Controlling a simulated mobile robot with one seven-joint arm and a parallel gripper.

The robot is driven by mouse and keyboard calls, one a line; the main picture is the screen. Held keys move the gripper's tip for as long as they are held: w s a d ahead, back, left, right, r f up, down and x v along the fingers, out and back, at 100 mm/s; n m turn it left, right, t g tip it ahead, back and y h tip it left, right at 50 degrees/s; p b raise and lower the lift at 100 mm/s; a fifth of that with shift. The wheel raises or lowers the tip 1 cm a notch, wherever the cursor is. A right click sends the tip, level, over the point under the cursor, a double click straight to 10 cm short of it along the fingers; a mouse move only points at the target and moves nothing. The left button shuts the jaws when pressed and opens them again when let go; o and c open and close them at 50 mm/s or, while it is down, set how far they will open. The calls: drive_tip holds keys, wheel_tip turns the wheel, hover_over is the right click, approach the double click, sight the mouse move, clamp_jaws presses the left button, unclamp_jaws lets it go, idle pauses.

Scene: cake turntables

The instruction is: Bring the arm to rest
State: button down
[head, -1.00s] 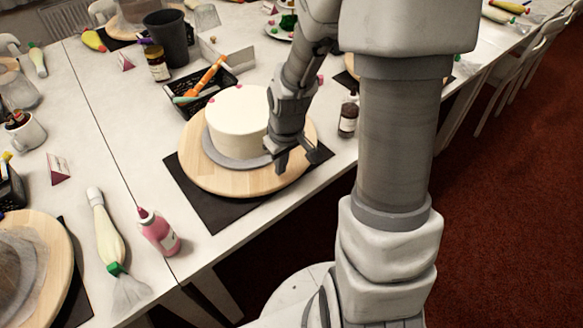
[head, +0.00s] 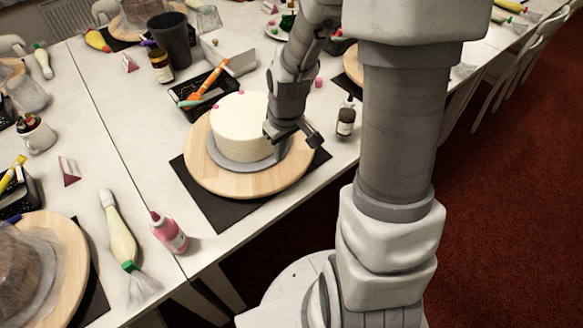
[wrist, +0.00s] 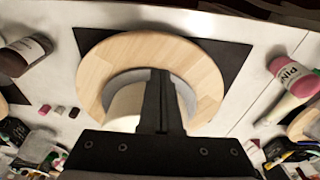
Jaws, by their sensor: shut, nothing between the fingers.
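My gripper (head: 293,137) is above the right side of a wooden turntable (head: 240,184), beside a white cake (head: 240,124). In the wrist view my gripper (wrist: 160,84) shows its fingers together, with nothing between them. The cake (wrist: 124,110) shows partly behind the fingers there, and the turntable (wrist: 98,72) rings it. The cake stands on a grey disc (head: 228,163) on the turntable, with small pink pieces at its top edge. I cannot tell whether the gripper touches the cake.
A dark bottle (head: 346,118) stands right of the turntable. A black tray of tools (head: 187,99) and a dark cup (head: 171,42) are behind it. Red floor (head: 510,230) is at right.

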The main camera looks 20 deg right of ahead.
idle(0.3)
drive_tip(key=s+a+r+m+t+p, duration=0.1)
drive_tip(key=s+r+t, duration=0.1)
drive_tip(key=s+r, duration=0.5)
drive_tip(key=s+a+r+m+t+p, duration=0.1)
drive_tip(key=s+r, duration=0.6)
drive_tip(key=r, duration=1.1)
drive_tip(key=shift+a+m+t, duration=0.4)
drive_tip(key=shift+a+m, duration=0.2)
drive_tip(key=shift+a, duration=0.05)
